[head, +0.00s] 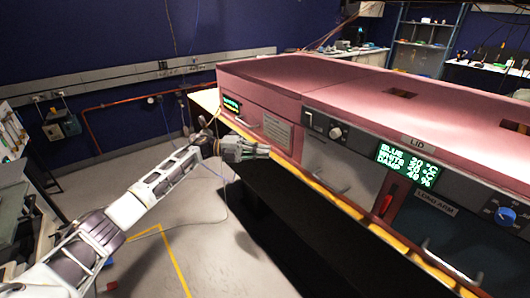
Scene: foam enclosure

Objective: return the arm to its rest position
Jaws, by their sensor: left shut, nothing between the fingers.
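My left arm (150,200) comes in from the lower left and reaches up toward the pink enclosure (262,87). My left gripper (266,150) is shut and empty. It points right, in front of the enclosure's lower left front, close to a small labelled plate. I cannot tell whether it touches the front. My right gripper is not in view.
The enclosure's front has a green display (407,164), a blue knob (505,215), a lower handle (450,262) and a yellow edge strip (345,205). Open grey floor (190,240) lies left of it. A bench (18,205) stands at the far left.

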